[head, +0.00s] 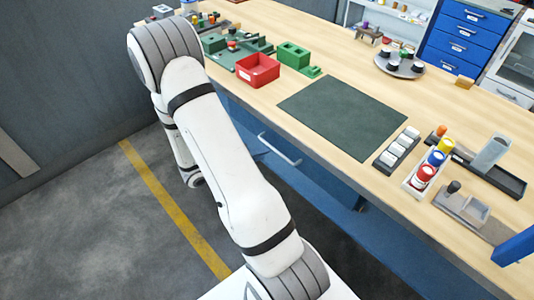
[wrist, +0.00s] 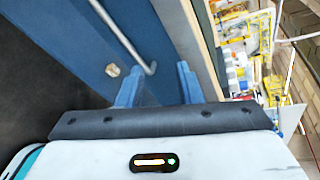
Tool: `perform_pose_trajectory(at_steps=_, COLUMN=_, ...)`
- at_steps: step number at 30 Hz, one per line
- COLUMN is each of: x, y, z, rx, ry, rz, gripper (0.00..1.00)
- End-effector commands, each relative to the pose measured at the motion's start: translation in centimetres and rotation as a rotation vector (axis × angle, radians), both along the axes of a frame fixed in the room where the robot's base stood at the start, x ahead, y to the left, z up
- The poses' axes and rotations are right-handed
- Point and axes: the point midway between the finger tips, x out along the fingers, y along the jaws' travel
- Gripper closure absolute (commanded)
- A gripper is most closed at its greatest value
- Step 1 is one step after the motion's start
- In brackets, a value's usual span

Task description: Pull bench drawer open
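The bench drawer (head: 262,128) has a blue front under the wooden bench top, with a pale bar handle (head: 280,149) on it. The drawer front looks flush with the bench, though my arm covers part of it. In the wrist view the handle (wrist: 120,35) slants down from the top edge and its bent end lies between my fingers. My gripper (wrist: 160,68) is open, its two blue fingers apart and pointing at the blue front. I cannot tell whether either finger touches the handle. In the head view my gripper is hidden behind my arm.
The wooden bench top (head: 240,98) holds a dark green mat (head: 343,117), a red bin (head: 257,72), green blocks and a rack of coloured spools (head: 427,175). A small tan spot (wrist: 112,70) shows beside the handle. The grey floor before the bench is clear.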

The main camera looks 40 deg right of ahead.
Motion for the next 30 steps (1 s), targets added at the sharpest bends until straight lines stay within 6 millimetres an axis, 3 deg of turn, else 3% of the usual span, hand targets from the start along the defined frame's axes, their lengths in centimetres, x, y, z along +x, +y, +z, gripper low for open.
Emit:
perform_pose_trajectory(at_steps=3, x=1.1, y=-0.3, z=-3.1, rx=-0.034, ry=0.194, rz=0.141, gripper=0.67)
perform_pose_trajectory(at_steps=9, x=2.0, y=-0.4, z=-5.5, rx=-0.063, ry=0.345, rz=0.258, gripper=0.67)
perform_pose_trajectory(at_steps=14, x=2.2, y=-1.8, z=-5.9, rx=-0.065, ry=0.363, rz=0.268, gripper=0.67)
perform_pose_trajectory(at_steps=24, x=2.5, y=-6.7, z=-6.9, rx=-0.066, ry=0.359, rz=0.266, gripper=0.67)
perform_pose_trajectory(at_steps=30, x=2.7, y=-8.0, z=-7.2, rx=-0.065, ry=0.358, rz=0.267, gripper=0.67)
